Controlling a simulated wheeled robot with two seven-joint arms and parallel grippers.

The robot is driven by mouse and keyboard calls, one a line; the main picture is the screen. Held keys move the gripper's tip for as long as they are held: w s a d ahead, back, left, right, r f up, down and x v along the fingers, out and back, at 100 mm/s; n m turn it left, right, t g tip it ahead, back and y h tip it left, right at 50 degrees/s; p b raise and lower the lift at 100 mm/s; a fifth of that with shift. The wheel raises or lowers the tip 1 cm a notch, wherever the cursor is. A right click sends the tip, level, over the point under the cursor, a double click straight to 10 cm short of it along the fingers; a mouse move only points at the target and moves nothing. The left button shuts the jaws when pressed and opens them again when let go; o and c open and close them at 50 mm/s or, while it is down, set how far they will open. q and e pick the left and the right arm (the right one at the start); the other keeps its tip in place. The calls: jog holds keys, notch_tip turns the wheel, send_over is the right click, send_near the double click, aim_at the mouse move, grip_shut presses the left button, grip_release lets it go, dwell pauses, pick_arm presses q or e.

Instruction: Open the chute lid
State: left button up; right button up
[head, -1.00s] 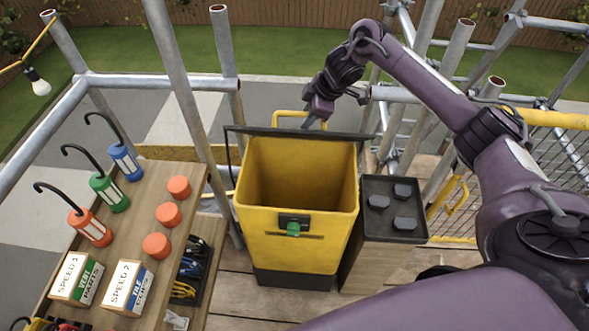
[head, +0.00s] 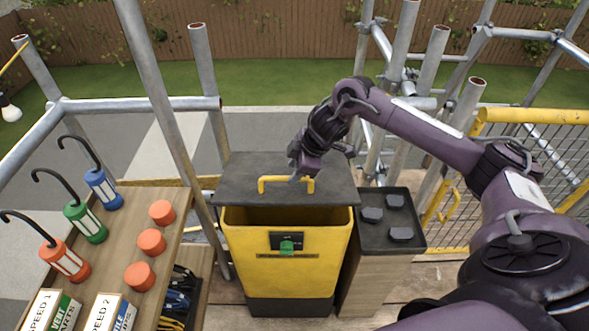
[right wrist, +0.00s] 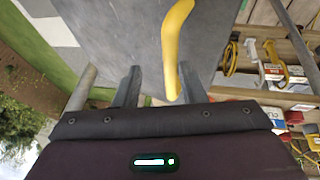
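The chute (head: 287,270) is a yellow bin with a green latch (head: 286,247) on its front. Its dark grey lid (head: 240,180) slopes over the opening, and a dark gap shows under its front edge. A yellow handle (head: 266,184) stands on the lid's upper face. My right gripper (head: 299,177) is at the handle's right part. In the right wrist view, the fingers (right wrist: 160,88) are apart, with the handle (right wrist: 174,45) close to the right-hand finger; I cannot tell if they touch. My left gripper is not in view.
A black-topped stand (head: 390,222) with dark blocks is right of the chute. A wooden bench (head: 180,225) with orange discs, hook lamps and labelled boxes (head: 110,314) stands at left. Scaffold poles (head: 370,150) rise behind my right arm.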

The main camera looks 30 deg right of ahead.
jog(key=shift+r, duration=0.15)
jog(key=s+d+r+p, duration=0.1)
jog(key=d+r+p, duration=0.2)
jog(key=r+p, duration=0.4)
jog(key=shift+d+r, duration=0.2)
jog(key=shift+r, duration=0.3)
dwell(0.3)
jog(key=shift+p, duration=0.45)
